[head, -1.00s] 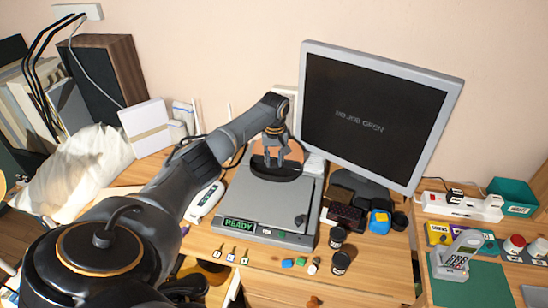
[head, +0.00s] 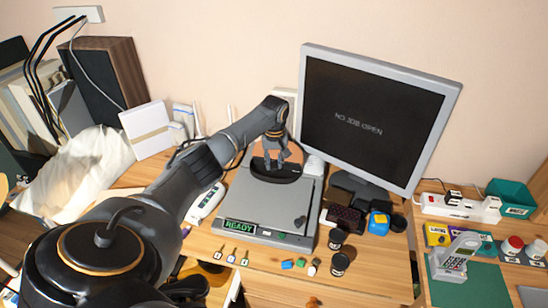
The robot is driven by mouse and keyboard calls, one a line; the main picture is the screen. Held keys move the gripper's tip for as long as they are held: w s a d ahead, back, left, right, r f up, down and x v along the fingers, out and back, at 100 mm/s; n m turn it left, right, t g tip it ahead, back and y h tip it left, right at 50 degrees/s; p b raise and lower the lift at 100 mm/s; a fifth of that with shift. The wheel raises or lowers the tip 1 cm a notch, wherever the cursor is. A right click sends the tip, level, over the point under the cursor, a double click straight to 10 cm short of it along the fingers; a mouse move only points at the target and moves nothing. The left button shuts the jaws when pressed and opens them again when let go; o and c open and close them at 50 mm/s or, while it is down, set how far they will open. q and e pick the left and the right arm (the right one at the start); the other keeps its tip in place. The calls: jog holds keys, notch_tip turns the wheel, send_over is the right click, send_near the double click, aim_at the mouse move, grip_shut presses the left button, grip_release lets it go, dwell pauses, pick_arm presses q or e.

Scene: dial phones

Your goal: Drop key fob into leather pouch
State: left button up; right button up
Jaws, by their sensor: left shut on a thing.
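My left gripper (head: 277,163) reaches from the left over the grey machine, with its fingers pointing down. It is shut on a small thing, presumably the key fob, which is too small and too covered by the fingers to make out. Under and around the fingertips is a round orange-brown thing with a black front part (head: 273,174), on the back of the machine's top. I cannot tell whether it is the leather pouch. A dark brown item (head: 340,196) stands below the monitor, also possibly the pouch. My right gripper is out of view.
The grey machine (head: 250,207) shows a READY label. A monitor (head: 372,120) stands close on the right. Black jars (head: 340,263), a blue-and-yellow block (head: 379,222) and small coloured blocks (head: 287,264) lie on the wooden desk. A grey phone (head: 455,258) stands on a green mat (head: 470,289).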

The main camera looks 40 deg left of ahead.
pick_arm(q)
jog(key=o, duration=0.8)
jog(key=shift+c, duration=0.2)
notch_tip(320, 180, up, 12)
jog(key=s+d, duration=0.1)
